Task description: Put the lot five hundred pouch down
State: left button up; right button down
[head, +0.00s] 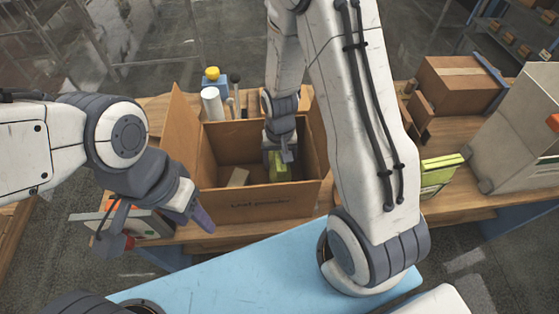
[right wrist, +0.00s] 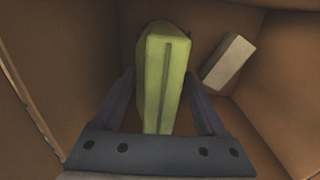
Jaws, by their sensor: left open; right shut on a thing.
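A yellow-green pouch (right wrist: 161,80) stands upright between the purple fingers of my right gripper (right wrist: 163,105), which is shut on it. In the head view the pouch (head: 279,166) is inside the open cardboard box (head: 262,205), toward its right side, with the gripper (head: 279,150) reaching down from above. I cannot tell whether the pouch touches the box floor. No lot number is readable on it. My left gripper (head: 198,212) is open, in front of the box's left corner.
A small pale block (head: 238,178) lies in the box, left of the pouch; the wrist view shows it too (right wrist: 229,61). Yellow-green packs (head: 440,172) stand on the bench at right. A closed carton (head: 460,85) is behind them. A white cylinder (head: 212,104) stands behind the box.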

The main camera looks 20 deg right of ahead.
grip_release()
jog(key=shift+f, duration=0.1)
notch_tip(320, 180, up, 11)
jog(key=shift+b, duration=0.7)
jog(key=shift+r, duration=0.35)
jog(key=shift+s+a+r, duration=0.1)
jog(key=shift+a+r, duration=0.1)
jog(key=shift+r, duration=0.1)
jog(key=s+a+r+n, duration=0.3)
jog(key=s+a+n, duration=0.2)
jog(key=s, duration=0.3)
jog(key=s+a+r+n+y, duration=0.1)
jog(key=s+a+r+n, duration=0.2)
jog(key=s+a+n, duration=0.2)
jog(key=s+a, duration=0.2)
jog(key=s, duration=0.2)
jog(key=shift+s+a+r+n, duration=0.15)
jog(key=shift+s+r+n, duration=0.05)
jog(key=shift+s+n, duration=0.1)
